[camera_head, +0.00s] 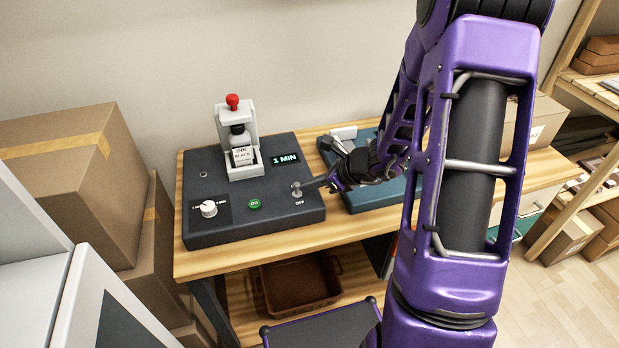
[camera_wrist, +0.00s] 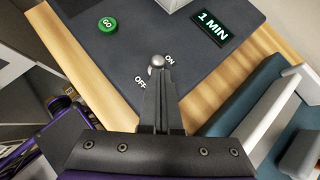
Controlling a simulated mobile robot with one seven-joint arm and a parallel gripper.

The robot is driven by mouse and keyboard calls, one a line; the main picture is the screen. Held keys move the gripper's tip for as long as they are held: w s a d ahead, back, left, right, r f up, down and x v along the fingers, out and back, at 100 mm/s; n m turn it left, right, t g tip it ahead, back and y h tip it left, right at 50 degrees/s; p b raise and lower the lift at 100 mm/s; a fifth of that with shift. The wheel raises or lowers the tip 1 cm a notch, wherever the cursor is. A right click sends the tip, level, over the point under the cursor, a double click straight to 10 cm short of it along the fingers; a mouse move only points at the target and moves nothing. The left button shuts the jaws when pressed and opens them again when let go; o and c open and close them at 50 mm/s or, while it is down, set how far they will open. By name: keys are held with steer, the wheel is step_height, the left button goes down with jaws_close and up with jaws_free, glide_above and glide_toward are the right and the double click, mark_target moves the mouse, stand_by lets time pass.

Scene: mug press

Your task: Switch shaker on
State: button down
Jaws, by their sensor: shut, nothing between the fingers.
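The shaker (camera_head: 283,219) is a dark box on a wooden table, with a display reading "1 MIN" (camera_head: 286,159). Its small metal toggle switch (camera_head: 296,189) is near the front right corner, and the switch knob also shows in the wrist view (camera_wrist: 157,61) between the ON and OFF labels. My gripper (camera_head: 304,188) is shut and empty, with its fingertips (camera_wrist: 156,72) right at the knob. I cannot tell whether they touch it. A green GO button (camera_head: 254,204) and a white dial (camera_head: 209,208) sit left of the switch.
The grey holder (camera_head: 249,119) with a red knob (camera_head: 232,101) rises at the back of the shaker. Cardboard boxes (camera_head: 75,172) stand left of the table. A brown tray (camera_head: 299,286) is on the shelf below.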

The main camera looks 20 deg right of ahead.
steer(key=shift+w, duration=0.15)
steer(key=shift+r, duration=0.1)
steer(key=shift+r+p, duration=0.55)
steer(key=shift+r, duration=0.2)
